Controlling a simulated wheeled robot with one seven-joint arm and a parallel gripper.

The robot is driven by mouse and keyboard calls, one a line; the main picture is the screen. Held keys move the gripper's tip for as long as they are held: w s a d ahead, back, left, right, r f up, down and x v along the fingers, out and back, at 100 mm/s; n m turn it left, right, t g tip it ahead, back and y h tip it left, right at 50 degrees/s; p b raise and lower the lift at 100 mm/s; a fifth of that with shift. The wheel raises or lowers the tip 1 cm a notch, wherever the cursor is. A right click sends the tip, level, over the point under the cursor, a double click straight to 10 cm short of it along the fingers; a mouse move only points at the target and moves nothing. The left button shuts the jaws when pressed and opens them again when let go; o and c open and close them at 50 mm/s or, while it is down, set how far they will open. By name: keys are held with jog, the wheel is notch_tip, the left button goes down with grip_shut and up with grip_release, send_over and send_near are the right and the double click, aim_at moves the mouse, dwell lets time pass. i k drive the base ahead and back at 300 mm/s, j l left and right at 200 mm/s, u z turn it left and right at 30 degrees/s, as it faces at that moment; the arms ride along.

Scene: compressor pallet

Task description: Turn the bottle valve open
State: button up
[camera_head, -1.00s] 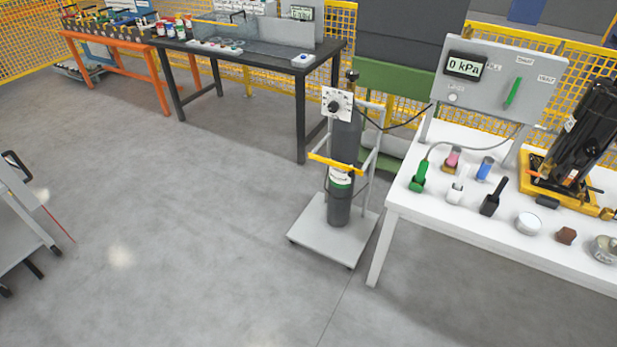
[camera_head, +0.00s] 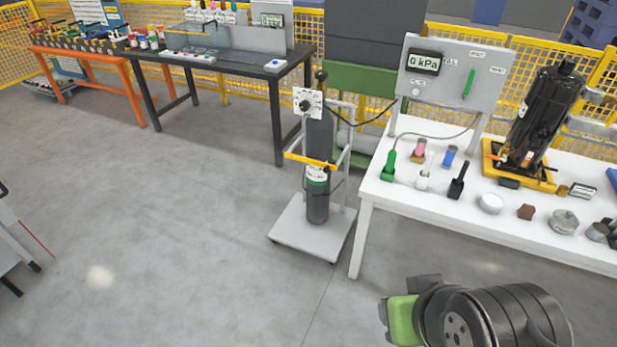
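A dark grey gas bottle (camera_head: 317,205) stands upright on a pale wheeled cart (camera_head: 310,240), held by a yellow strap (camera_head: 310,161). A white panel with a black knob (camera_head: 307,103) sits at its upper part. The bottle valve (camera_head: 320,76) is a small dark piece at the very top; whether it is open or closed is too small to tell. A dark, ribbed part of my arm with a green piece shows at the bottom right, well apart from the bottle. My gripper's fingers are not visible.
A white table (camera_head: 440,215) right of the cart holds small tools, a black compressor (camera_head: 543,115) and a gauge panel (camera_head: 452,75) reading 0 kPa. A dark hose runs from the bottle towards this panel. Dark and orange benches stand behind left. Floor left of the cart is clear.

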aim_at(321, 75)
jog(key=i+u, duration=0.2)
jog(key=i, duration=1.95)
